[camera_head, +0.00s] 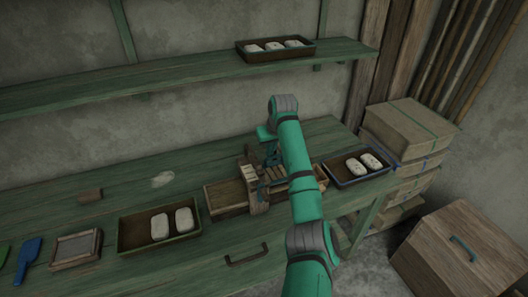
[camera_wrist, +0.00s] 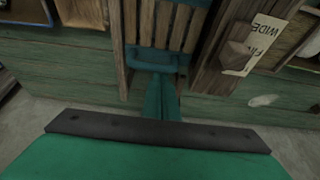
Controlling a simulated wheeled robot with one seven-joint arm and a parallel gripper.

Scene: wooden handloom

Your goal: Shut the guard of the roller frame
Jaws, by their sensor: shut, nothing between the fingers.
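The roller frame (camera_head: 257,190) is a wooden device on the green bench, partly hidden behind my arm. In the wrist view, a slatted wooden panel (camera_wrist: 160,28), which looks like its guard, lies between wooden side rails and carries a green bar handle (camera_wrist: 152,58). I cannot tell from these views how far the guard stands open. My gripper (camera_wrist: 162,80) is shut and empty, its fingertips at the handle's edge; whether they touch it I cannot tell. In the head view my gripper (camera_head: 271,160) is partly hidden above the roller frame.
A dark tray (camera_head: 128,240) with two pale blocks stands left of the frame, a blue-rimmed tray (camera_head: 345,182) to its right. A label (camera_wrist: 258,42) reading WIDE and FINE sits beside the slats. A shelf (camera_head: 190,75) runs above the bench.

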